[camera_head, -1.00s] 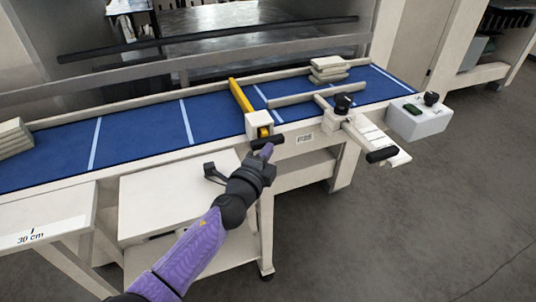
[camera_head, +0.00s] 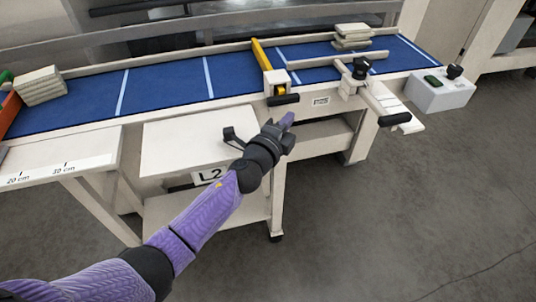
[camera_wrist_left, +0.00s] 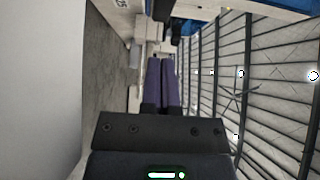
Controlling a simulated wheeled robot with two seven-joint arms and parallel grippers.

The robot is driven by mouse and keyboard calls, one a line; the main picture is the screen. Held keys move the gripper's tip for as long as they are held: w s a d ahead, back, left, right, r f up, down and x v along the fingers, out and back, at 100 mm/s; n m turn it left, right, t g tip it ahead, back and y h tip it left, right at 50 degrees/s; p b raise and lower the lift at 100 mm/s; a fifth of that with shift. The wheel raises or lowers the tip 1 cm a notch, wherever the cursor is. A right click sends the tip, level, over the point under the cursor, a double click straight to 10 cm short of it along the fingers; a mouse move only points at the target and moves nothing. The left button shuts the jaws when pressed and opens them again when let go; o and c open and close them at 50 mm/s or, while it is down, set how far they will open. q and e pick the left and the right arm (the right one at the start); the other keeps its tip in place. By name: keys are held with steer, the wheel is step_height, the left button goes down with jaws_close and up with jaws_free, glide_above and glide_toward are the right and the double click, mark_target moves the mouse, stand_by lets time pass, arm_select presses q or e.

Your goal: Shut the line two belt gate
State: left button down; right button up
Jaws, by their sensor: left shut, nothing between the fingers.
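The belt gate is a yellow bar (camera_head: 262,56) lying across the blue belt (camera_head: 165,88) in the head view. Its near end meets a small pale block with a black handle (camera_head: 285,100) at the belt's front edge. My left gripper (camera_head: 288,119) has its purple fingers together just below and in front of that handle, with a small gap in the picture. In the left wrist view the two purple fingers (camera_wrist_left: 162,86) lie side by side with nothing between them; I cannot make out the gate there. My right gripper is out of view.
A panel labelled L2 (camera_head: 207,177) is below the belt, with a black bracket (camera_head: 233,138) near my wrist. A pale guide arm with a black knob (camera_head: 361,68) stands to the right. Stacked pale slabs (camera_head: 352,36) lie on the belt. Open floor (camera_head: 410,210) is at right.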

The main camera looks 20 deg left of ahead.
arm_select(q)
steer(key=s+a+f+n+g+y+p, duration=0.1)
steer(key=s+a+f+n+g+y, duration=0.25)
steer(key=s+n, duration=0.45)
steer(key=s+a+f+n+g+y, duration=0.2)
steer(key=s+a+n+y, duration=0.25)
steer(key=s, duration=0.55)
steer(key=s+d+f+n+g+h, duration=0.1)
steer(key=s+f+n+g+h, duration=0.2)
steer(key=s, duration=0.5)
steer(key=s+d+n+g+h, duration=0.1)
steer(key=s+n+g, duration=0.3)
steer(key=s+g, duration=0.25)
step_height(320, 180, down, 20)
steer(key=s+b, duration=0.2)
steer(key=s+a+f+m+g+b, duration=0.1)
steer(key=s+a+f, duration=0.2)
steer(key=s+f, duration=1)
steer(key=shift+s+a+f+g+y+b, duration=0.15)
steer(key=shift+s+a+g+y+b, duration=0.25)
steer(key=shift+s, duration=0.3)
